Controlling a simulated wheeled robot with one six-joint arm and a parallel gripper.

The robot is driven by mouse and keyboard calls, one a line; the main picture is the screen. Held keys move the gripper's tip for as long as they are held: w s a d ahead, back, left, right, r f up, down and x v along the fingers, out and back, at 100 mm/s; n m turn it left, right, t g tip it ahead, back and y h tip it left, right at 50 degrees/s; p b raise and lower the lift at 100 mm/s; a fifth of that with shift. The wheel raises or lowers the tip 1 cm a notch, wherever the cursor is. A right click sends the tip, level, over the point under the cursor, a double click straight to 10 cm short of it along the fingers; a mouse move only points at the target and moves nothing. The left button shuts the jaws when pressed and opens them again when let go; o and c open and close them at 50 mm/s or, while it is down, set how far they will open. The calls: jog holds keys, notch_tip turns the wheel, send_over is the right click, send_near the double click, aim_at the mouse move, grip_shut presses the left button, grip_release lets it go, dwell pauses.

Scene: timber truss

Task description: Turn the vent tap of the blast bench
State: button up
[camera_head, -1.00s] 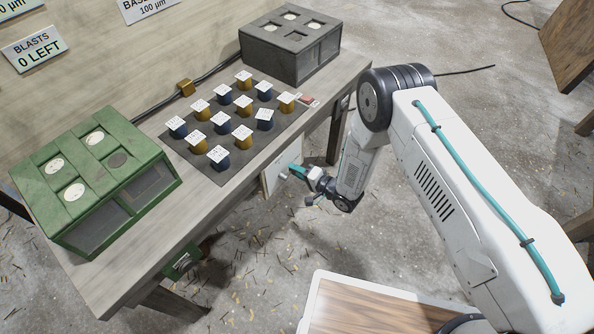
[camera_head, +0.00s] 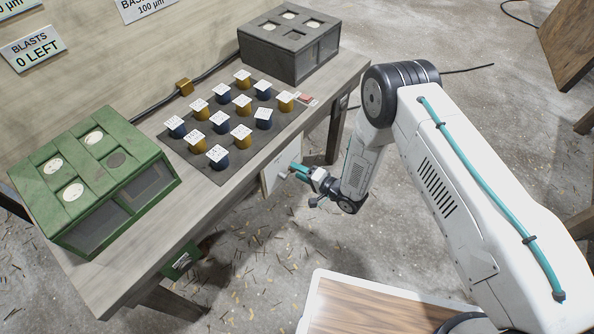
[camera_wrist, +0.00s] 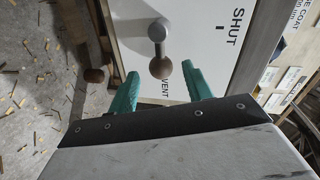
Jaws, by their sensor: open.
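The vent tap (camera_wrist: 158,48) shows in the wrist view on a white panel (camera_wrist: 205,35) marked SHUT and VENT. It has a grey pivot and a short lever ending in a brown ball. The panel also shows at the bench's front edge in the head view (camera_head: 272,178), where the tap is too small to make out clearly. My gripper (camera_wrist: 160,85) is open, its teal fingers pointing at the panel. In the wrist view the brown ball appears between the fingertips, with gaps on both sides. I cannot tell how deep it sits. My gripper is beside the panel in the head view (camera_head: 297,170).
The bench (camera_head: 150,262) carries a green box (camera_head: 135,150), a dark grey box (camera_head: 285,62) and several blue and yellow labelled blocks on a dark mat (camera_head: 205,158). A sign reads BLASTS 0 LEFT (camera_head: 33,50). Open floor lies right of the bench.

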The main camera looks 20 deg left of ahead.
jog(key=v, duration=0.6)
jog(key=shift+d, duration=0.1)
dwell(0.3)
